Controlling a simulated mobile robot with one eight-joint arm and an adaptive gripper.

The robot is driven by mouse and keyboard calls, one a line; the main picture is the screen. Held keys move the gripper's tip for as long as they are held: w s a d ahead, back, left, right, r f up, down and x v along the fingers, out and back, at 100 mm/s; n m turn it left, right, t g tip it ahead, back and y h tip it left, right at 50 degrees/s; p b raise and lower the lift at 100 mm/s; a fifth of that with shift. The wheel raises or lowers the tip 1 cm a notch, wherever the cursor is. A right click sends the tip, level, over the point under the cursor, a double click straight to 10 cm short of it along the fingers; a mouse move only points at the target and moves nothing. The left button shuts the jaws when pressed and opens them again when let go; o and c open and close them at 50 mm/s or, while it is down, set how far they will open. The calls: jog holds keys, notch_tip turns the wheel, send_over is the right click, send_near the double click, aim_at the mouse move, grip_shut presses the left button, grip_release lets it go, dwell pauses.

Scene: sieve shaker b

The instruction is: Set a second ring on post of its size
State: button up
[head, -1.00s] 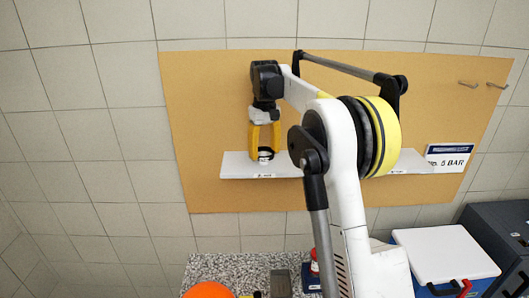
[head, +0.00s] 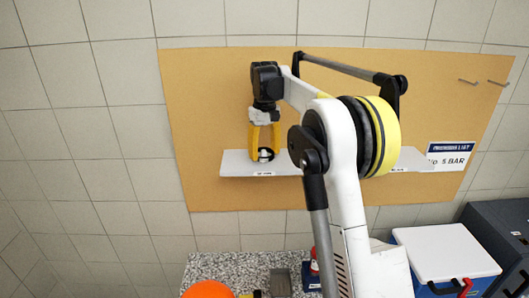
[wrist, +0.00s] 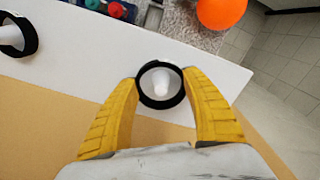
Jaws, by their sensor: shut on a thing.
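My gripper (wrist: 162,86) points down over the white shelf (wrist: 100,50), its two yellow fingers shut on the sides of a black ring (wrist: 160,104). A white post (wrist: 161,78) shows inside this ring in the wrist view. I cannot tell how far down the post the ring sits. In the head view my gripper (head: 265,150) is at the left part of the shelf (head: 236,164), with the ring between its fingertips. A second black ring (wrist: 32,47) surrounds another white post (wrist: 10,35) at the left edge of the wrist view.
The shelf is fixed to a tan board (head: 210,100) on a tiled wall. My arm hides the shelf's middle in the head view. Below are a speckled counter (head: 220,265), an orange ball (head: 208,290) and a blue box with a white lid (head: 445,250).

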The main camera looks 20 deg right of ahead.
jog(key=shift+f+b, duration=0.5)
jog(key=shift+f, duration=0.4)
jog(key=o, duration=0.9)
jog(key=shift+r, duration=0.15)
notch_tip(320, 180, up, 12)
jog(key=shift+f, duration=0.1)
